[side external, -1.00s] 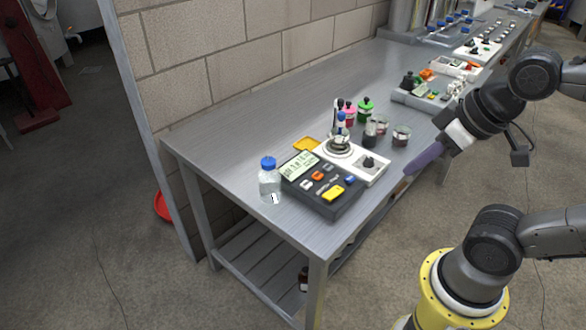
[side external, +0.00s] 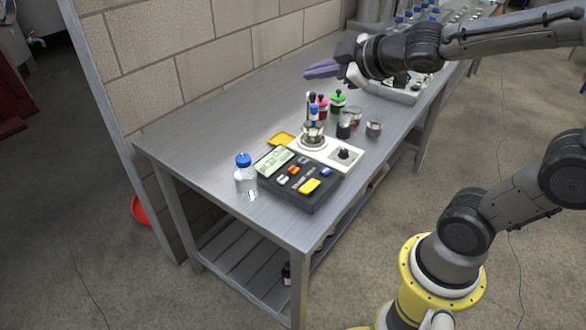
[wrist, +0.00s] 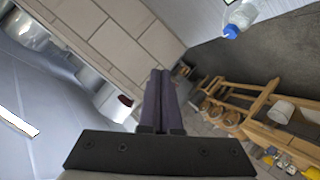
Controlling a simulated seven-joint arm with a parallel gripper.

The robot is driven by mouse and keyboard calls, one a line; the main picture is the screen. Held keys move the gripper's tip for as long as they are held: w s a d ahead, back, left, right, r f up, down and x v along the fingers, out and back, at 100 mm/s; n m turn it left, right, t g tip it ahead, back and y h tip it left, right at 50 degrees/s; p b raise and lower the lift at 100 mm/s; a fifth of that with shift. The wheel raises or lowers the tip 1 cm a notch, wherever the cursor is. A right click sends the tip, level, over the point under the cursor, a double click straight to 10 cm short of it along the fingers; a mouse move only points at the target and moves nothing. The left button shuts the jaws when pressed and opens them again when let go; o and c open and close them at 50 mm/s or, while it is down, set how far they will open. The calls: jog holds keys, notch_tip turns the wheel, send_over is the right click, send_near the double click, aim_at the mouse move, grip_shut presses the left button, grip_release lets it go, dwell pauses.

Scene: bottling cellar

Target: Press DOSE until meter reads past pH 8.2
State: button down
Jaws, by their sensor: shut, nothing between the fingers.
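The dark meter unit (side external: 290,201) lies near the front left end of the metal bench. It has a pale green display (side external: 275,162), whose reading is too small to make out, and several coloured buttons, among them a yellow one (side external: 310,186), an orange one and a blue one. Button labels are not legible. A white stirrer base (side external: 346,154) stands right behind it with a glass vessel (side external: 313,136) on top. My gripper (side external: 308,71) is shut and empty, high above the bench behind the stirrer, apart from everything. Its closed purple fingers show in the wrist view (wrist: 158,100).
A clear bottle with a blue cap (side external: 246,178) stands left of the meter. Green-capped (side external: 338,103) and red-capped bottles and small beakers (side external: 374,126) stand behind the stirrer. A block wall (side external: 205,75) runs along the bench's back edge.

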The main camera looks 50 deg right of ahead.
jog(key=w+f+n+y, duration=0.3)
jog(key=w+f+n, duration=0.1)
jog(key=w+f, duration=0.25)
jog(key=g, duration=0.3)
send_over(298, 169)
notch_tip(298, 169, down, 10)
jog(key=f, duration=0.1)
jog(key=shift+r+n+y, duration=0.25)
jog(key=shift+n+y, duration=0.05)
jog(key=shift+y, duration=0.1)
jog(key=shift+f, duration=0.1)
jog(key=shift+f, duration=4.3)
jog(key=shift+f, duration=0.1)
jog(key=shift+f, duration=0.3)
